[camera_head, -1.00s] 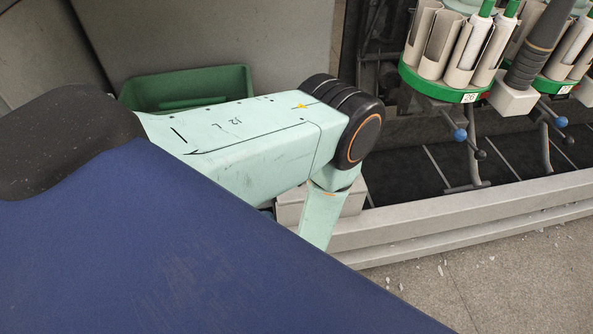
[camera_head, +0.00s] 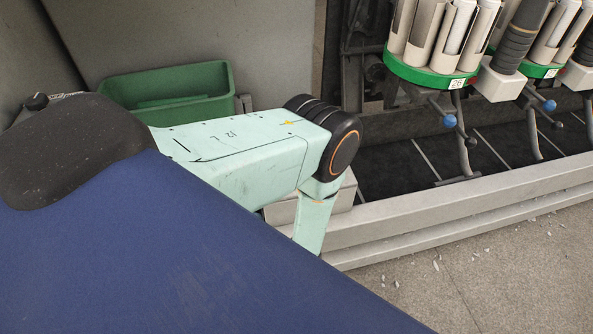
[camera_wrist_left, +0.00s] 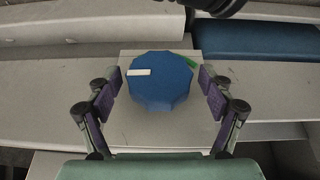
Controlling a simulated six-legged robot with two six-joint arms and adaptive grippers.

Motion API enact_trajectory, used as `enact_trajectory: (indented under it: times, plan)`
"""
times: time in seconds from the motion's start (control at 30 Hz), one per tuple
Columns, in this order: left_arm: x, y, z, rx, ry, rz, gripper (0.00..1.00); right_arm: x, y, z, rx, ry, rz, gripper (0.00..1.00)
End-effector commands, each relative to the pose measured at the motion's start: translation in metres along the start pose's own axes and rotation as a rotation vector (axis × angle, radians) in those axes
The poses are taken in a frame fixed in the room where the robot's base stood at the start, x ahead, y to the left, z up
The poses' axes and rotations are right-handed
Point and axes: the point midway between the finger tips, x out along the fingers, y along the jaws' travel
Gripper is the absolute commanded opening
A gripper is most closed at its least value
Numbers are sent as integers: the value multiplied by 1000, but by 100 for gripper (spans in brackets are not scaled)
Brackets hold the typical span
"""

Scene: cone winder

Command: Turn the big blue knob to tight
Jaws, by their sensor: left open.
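The big blue knob (camera_wrist_left: 160,88) shows in the left wrist view, a many-sided blue disc on a light grey plate (camera_wrist_left: 158,134). A white bar (camera_wrist_left: 139,72) on its face points left. A green mark (camera_wrist_left: 191,63) lies at its upper right edge. My left gripper (camera_wrist_left: 160,92) is open, with one purple-padded finger on each side of the knob and a gap visible on both sides. I cannot tell how far above the plate the fingertips are. The knob does not show in the head view, nor does my left gripper. My right gripper is in neither view.
In the head view, a green bin (camera_head: 205,111) stands at upper left. A winder with a green-rimmed holder (camera_head: 425,75) and blue-ball levers (camera_head: 449,121) is at upper right. A long grey rail (camera_head: 440,208) runs below it, with open floor (camera_head: 500,275) in front.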

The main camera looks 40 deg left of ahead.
Motion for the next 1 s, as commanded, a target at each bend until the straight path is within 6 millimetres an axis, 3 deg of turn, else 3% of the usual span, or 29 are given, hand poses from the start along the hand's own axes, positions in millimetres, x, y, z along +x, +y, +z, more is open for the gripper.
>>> enact_trajectory:
  times: [0.07,0.7,1.0]
  plan:
    - [0,0,0,1,0,0,81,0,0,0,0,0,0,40]
    - [-1,2,1,3,0,2,28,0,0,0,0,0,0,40]
    - [0,2,1,11,-1,-17,28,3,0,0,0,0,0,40]
